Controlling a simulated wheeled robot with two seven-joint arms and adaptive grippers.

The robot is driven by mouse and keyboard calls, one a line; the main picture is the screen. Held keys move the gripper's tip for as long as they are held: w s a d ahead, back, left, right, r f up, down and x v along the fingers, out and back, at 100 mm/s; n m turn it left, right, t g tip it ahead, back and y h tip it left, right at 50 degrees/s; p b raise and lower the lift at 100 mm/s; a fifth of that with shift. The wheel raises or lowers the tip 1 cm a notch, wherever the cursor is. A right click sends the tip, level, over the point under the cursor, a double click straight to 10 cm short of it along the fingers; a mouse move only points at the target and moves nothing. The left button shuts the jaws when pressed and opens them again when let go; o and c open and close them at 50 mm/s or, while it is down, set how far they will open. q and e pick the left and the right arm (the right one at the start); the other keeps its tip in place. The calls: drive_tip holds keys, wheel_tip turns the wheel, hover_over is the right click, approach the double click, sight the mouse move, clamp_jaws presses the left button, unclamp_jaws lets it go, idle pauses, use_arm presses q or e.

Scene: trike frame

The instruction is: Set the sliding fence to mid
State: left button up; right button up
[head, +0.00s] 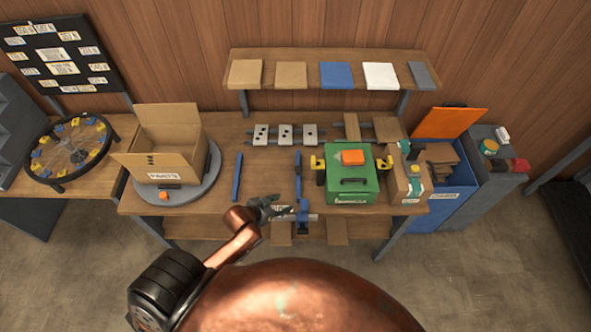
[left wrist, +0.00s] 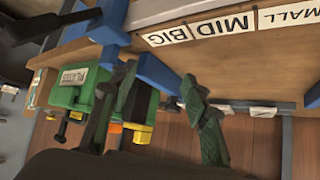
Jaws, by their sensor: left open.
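In the head view a blue upright bar (head: 298,175) lies on the bench behind the gripper. White size labels (left wrist: 225,25) reading MID, BIG and SMALL run along a wooden face beside the blue part. The fence's exact setting cannot be told. My right gripper is not in view.
A green box (head: 352,190) with yellow knobs stands right of the blue bar. A second blue bar (head: 238,177) lies to the left. An open cardboard box (head: 165,150) sits on a grey turntable (head: 205,180). The bench (head: 265,165) is bare between the bars.

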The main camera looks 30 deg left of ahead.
sight(297, 169)
use_arm(q)
drive_tip(key=w+a+r+t+h, duration=0.1)
drive_tip(key=w+a+r+t, duration=0.3)
drive_tip(key=w, duration=0.5)
drive_tip(key=shift+g, duration=0.3)
drive_tip(key=x, duration=0.7)
drive_tip(key=shift+w+a, duration=0.1)
drive_tip(key=shift+w, duration=0.15)
clamp_jaws()
